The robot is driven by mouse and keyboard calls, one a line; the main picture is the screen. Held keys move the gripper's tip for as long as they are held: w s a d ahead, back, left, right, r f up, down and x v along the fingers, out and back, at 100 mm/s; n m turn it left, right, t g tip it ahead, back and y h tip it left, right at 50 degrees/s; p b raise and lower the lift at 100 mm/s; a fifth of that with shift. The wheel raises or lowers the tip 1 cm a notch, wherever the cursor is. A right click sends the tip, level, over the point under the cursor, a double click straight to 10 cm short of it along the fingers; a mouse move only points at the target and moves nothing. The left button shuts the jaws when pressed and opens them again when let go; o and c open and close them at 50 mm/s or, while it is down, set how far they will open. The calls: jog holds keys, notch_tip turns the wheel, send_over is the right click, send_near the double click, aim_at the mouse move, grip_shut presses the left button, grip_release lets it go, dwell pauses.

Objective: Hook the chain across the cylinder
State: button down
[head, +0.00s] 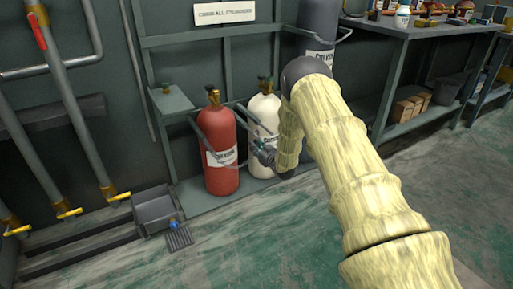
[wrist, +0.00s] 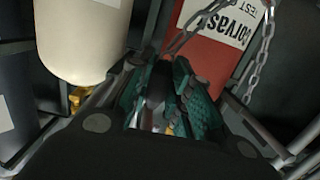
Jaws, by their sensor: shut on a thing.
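A red cylinder (head: 221,160) with a white label stands upright in the rack, beside a white cylinder (head: 263,118). My gripper (head: 263,154) is in front of the white cylinder, near the red cylinder's right side. In the wrist view its green-padded fingers (wrist: 168,78) are closed on the chain (wrist: 188,36). The grey links run from between the fingers up past the red cylinder (wrist: 208,55); more links hang at the right of that view.
A dark cylinder (head: 318,38) stands at the rack's right, partly behind my arm. A small shelf (head: 170,101) juts out left of the red cylinder. A grey bin (head: 154,211) sits on the floor at left, near yellow-handled pipes. A bench (head: 400,32) stands at right.

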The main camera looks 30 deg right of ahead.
jog(key=shift+f, duration=0.7)
jog(key=c, duration=1.2)
grip_release()
jog(key=shift+c, duration=0.2)
jog(key=shift+s, duration=0.1)
